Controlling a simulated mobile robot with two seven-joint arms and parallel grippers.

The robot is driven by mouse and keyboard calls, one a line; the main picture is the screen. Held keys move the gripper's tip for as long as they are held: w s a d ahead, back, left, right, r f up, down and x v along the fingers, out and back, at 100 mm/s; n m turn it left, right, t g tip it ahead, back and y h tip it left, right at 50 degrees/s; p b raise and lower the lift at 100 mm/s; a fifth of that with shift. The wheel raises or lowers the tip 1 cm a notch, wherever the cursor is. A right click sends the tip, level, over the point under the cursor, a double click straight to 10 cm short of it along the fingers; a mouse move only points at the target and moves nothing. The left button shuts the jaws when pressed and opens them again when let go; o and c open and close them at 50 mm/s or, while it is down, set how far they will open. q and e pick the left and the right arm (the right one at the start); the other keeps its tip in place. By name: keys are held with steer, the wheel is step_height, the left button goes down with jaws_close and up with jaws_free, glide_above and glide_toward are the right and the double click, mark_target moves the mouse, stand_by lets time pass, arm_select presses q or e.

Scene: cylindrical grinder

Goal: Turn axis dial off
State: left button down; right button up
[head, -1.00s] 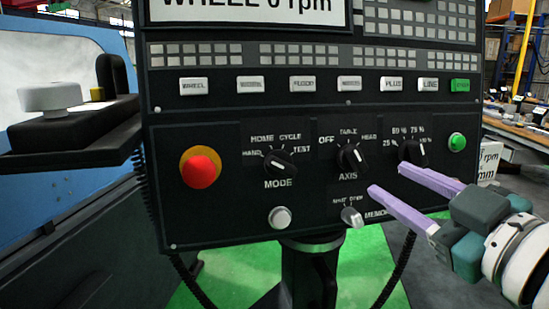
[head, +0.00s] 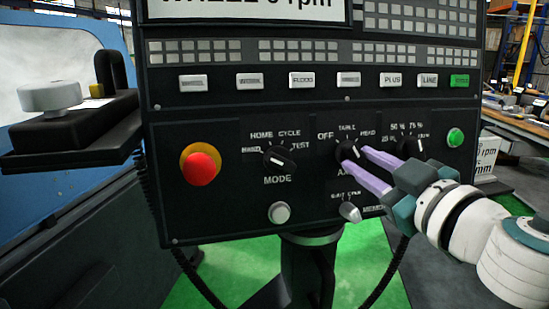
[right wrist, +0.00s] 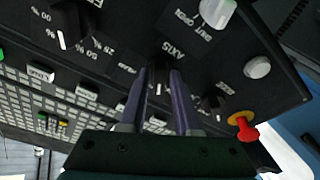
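The axis dial (head: 347,151) is a black knob with a white mark on the control panel, with OFF, TABLE and HEAD printed around its top. I cannot read its setting surely. My right gripper (head: 353,160) has come in from the right, its two purple fingers pointing at the panel with the tips at the dial. In the right wrist view the fingers (right wrist: 158,78) are apart, one on each side of the dial (right wrist: 158,84). I see no clear grip on it. The fingers partly hide the AXIS label in the head view. My left gripper is not in view.
The mode dial (head: 279,158) and red stop button (head: 201,168) are to the left. The percent dial (head: 411,146) is close behind my right gripper. A small grey key switch (head: 350,211) is just below. A green button (head: 455,138) is at the right.

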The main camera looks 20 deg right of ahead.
jaws_close()
steer(key=shift+n+p, duration=0.4)
steer(key=shift+n, duration=0.9)
steer(key=shift+o, duration=1.8)
jaws_free()
steer(key=shift+d, duration=0.1)
